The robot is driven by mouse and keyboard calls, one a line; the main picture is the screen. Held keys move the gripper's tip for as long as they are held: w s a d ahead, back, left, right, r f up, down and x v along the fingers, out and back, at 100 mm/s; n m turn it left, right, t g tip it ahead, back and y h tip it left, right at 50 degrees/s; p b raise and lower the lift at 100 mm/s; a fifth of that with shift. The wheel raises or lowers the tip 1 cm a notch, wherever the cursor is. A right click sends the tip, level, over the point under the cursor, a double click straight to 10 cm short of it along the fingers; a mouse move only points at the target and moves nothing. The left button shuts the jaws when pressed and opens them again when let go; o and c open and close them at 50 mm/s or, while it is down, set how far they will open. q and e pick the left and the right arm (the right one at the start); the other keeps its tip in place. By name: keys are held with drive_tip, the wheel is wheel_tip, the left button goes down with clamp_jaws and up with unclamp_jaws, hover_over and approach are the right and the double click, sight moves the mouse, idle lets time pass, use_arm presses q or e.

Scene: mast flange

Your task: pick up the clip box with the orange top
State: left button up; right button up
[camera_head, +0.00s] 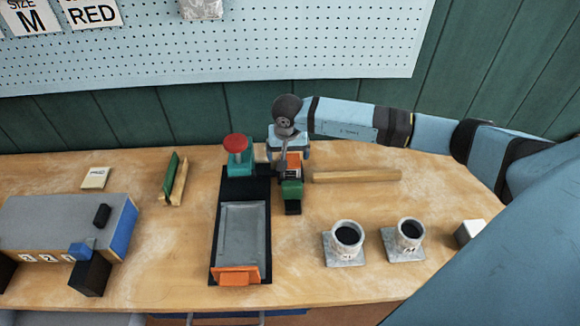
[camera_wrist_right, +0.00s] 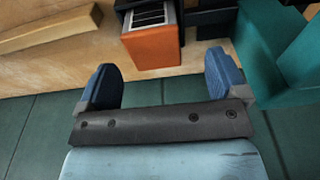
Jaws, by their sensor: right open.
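The clip box with the orange top (camera_head: 294,163) stands near the back middle of the table, beside a dark mat. My right gripper (camera_head: 290,150) is at its back side, partly hiding it. In the right wrist view the clip box (camera_wrist_right: 152,48) shows an orange face and a slotted dark and white part. It lies just beyond the two blue fingertips of my open right gripper (camera_wrist_right: 161,72), with nothing between the fingers. I cannot tell whether they touch it. My left gripper is not in view.
A green block (camera_head: 291,189) stands just in front of the clip box. A teal stand with a red top (camera_head: 236,146) is close on the left, and a grey tray (camera_head: 242,235) lies before it. A wooden bar (camera_head: 356,176) and two cups (camera_head: 347,236) (camera_head: 410,232) are right.

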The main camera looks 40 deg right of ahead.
sight(290, 161)
drive_tip(key=f, duration=0.1)
drive_tip(key=f+p, duration=0.1)
drive_tip(key=f, duration=0.1)
drive_tip(key=d+f, duration=0.1)
drive_tip(key=f, duration=0.1)
drive_tip(key=shift+w+d, duration=0.1)
drive_tip(key=shift+w, duration=0.15)
drive_tip(key=shift+c, duration=0.2)
drive_tip(key=c, duration=1)
